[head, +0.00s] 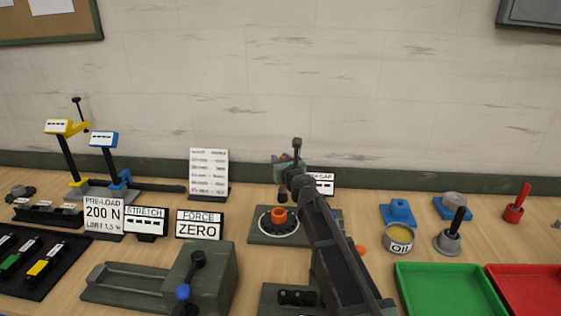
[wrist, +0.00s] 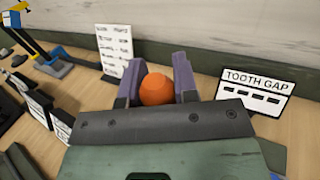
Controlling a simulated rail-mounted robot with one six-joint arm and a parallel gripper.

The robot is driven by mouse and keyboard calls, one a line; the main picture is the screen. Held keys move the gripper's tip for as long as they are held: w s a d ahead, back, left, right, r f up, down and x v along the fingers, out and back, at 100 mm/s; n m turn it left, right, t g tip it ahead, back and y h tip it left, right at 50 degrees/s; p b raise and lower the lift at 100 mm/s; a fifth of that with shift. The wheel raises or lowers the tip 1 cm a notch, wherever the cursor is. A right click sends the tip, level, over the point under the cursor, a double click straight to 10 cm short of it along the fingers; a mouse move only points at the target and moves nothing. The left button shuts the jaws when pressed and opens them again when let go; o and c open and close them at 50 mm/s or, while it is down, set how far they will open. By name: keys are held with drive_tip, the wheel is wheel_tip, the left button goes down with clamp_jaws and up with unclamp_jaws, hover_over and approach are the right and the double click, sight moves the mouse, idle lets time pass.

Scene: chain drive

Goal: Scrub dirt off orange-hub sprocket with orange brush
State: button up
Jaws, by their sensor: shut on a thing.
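The orange-hub sprocket (head: 279,226) lies flat on a dark green base plate (head: 262,239), its orange hub upright in the middle; dirt on it is too small to tell. My gripper (head: 285,160) is above and behind it in the head view, at the end of my dark arm, apart from the sprocket. In the wrist view my gripper (wrist: 158,82) is shut on a rounded orange thing (wrist: 158,90), which I take to be the orange brush. Only its rounded top shows; its bristles are hidden. The sprocket is not visible in the wrist view.
A "TOOTH GAP" sign (wrist: 252,94) stands right of my gripper. An oil tin (head: 399,238), a dark-handled tool (head: 450,238) and a green tray (head: 448,288) are at right. A green vise-like fixture (head: 190,283) is at front left. My arm partly covers an orange thing (head: 360,249).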

wheel_tip(320, 180, up, 3)
drive_tip(key=p, duration=0.3)
idle(0.4)
